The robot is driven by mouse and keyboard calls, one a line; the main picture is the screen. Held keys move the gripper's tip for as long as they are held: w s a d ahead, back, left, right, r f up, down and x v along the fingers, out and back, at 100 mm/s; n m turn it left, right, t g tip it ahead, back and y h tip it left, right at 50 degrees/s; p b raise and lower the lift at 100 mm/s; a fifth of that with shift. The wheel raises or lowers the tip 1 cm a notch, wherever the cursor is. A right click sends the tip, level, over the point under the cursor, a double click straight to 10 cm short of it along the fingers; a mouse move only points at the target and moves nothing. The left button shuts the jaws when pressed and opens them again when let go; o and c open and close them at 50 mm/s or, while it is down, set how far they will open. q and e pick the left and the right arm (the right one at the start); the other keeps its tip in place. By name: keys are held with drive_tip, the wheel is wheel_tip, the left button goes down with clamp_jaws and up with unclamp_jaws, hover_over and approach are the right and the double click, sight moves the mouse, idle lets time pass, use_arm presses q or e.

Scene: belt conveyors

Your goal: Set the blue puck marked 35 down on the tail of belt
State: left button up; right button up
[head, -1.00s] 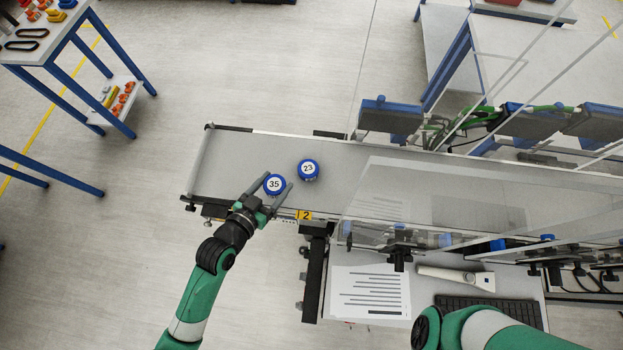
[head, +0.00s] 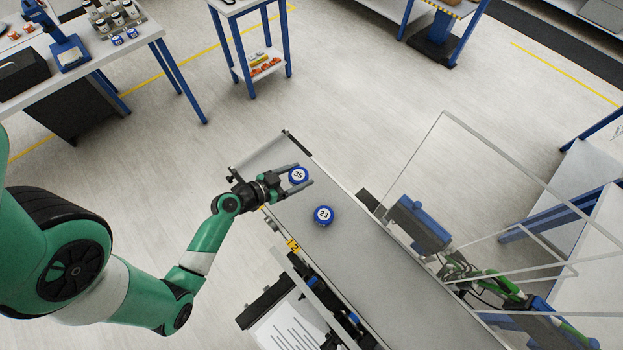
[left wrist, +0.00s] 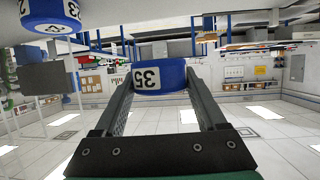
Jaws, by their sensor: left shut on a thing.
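The blue puck marked 35 (head: 298,175) has a white top label and is between the fingers of my left gripper (head: 305,176), which is shut on it. The left wrist view also shows this puck (left wrist: 160,76) between the two grey fingers. It is over the end part of the grey belt (head: 385,268), at the upper left of the belt in the head view. I cannot tell whether it touches the belt. My right gripper is not in view.
Another blue puck, marked 23 (head: 324,216), stands on the belt close to puck 35. A yellow tag 2 (head: 293,245) is on the belt's side. Clear guard panels (head: 480,190) stand to the right. Bare belt lies beyond puck 23.

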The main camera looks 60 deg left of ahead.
sight(298, 183)
use_arm(q)
drive_tip(key=f+b, duration=0.1)
drive_tip(key=f, duration=0.3)
drive_tip(key=shift+s+f+b, duration=0.2)
drive_tip(key=shift+f+b, duration=0.1)
drive_tip(key=shift+b, duration=0.05)
drive_tip(key=shift+f+b, duration=0.8)
drive_tip(key=shift+f, duration=1.05)
drive_tip(key=o, duration=1.4)
drive_tip(key=shift+c, duration=0.2)
drive_tip(key=shift+r, duration=0.25)
drive_tip(key=v, duration=0.6)
drive_tip(key=shift+s+f, duration=0.1)
drive_tip(key=shift+s, duration=0.3)
drive_tip(key=shift+s+d+r+b, duration=0.2)
drive_tip(key=shift+s+b, duration=0.1)
